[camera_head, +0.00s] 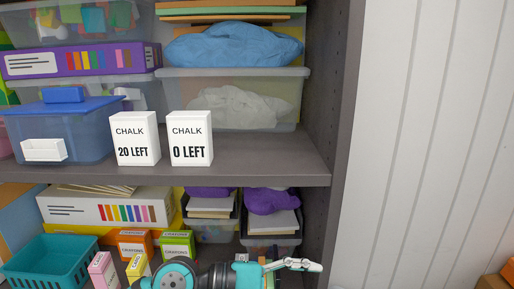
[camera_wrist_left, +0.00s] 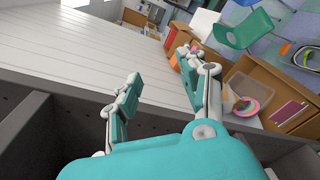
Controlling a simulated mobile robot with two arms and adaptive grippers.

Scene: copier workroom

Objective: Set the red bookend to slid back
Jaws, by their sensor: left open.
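I cannot make out a red bookend in either view. My left gripper (camera_head: 302,265) is low in the head view, in front of the lower shelf and partly cut off by the bottom edge. In the left wrist view its two fingers (camera_wrist_left: 160,72) stand apart with nothing between them. My right gripper is in neither view.
Two white chalk boxes, reading "20 LEFT" (camera_head: 136,138) and "0 LEFT" (camera_head: 190,138), stand on the grey shelf (camera_head: 250,170). Bare shelf lies to their right. A teal basket (camera_head: 50,262) and small crayon boxes (camera_head: 178,242) crowd the lower shelf.

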